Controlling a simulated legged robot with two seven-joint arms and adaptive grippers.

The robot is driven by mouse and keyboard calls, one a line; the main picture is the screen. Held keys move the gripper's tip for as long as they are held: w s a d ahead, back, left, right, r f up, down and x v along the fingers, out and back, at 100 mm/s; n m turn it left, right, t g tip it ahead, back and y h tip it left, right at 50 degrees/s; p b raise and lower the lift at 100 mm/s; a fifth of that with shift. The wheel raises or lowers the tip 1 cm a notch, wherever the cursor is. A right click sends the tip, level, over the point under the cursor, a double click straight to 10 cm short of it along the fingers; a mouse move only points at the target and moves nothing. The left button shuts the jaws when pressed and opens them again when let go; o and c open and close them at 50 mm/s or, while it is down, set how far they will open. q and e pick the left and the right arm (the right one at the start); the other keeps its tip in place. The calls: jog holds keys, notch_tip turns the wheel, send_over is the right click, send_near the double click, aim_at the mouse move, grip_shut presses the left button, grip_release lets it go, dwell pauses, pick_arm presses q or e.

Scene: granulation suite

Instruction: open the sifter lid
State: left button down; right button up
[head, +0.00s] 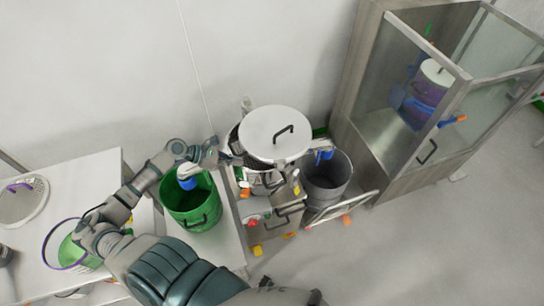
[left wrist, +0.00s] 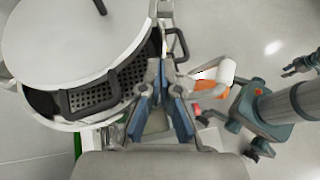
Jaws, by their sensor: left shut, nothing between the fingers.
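The sifter has a round white lid (head: 262,147) with a black bar handle on top. The lid sits offset or tilted over the drum, and a dark perforated screen (left wrist: 105,92) shows below its edge in the left wrist view, where the lid (left wrist: 60,50) fills the upper left. A dark loop handle (left wrist: 85,100) stands at the drum's near side. My left gripper (head: 222,156) is beside the sifter's left rim, its blue-padded fingers (left wrist: 161,90) shut and empty. Whether they touch the rim is unclear. A dark claw (left wrist: 301,64) at the right edge may be my right gripper; its jaws are unclear.
A green bucket (head: 192,210) stands on the bench left of the sifter. A grey bin (head: 325,180) stands to its right. A glass-fronted cabinet (head: 400,150) is farther right. The floor at front right is clear.

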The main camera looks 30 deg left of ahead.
pick_arm(q)
jog(key=d+r+x, duration=0.1)
jog(key=x, duration=1.2)
jog(key=shift+d+r+n, duration=0.2)
jog(key=shift+r+n, duration=0.1)
jog(key=shift+a+g, duration=0.3)
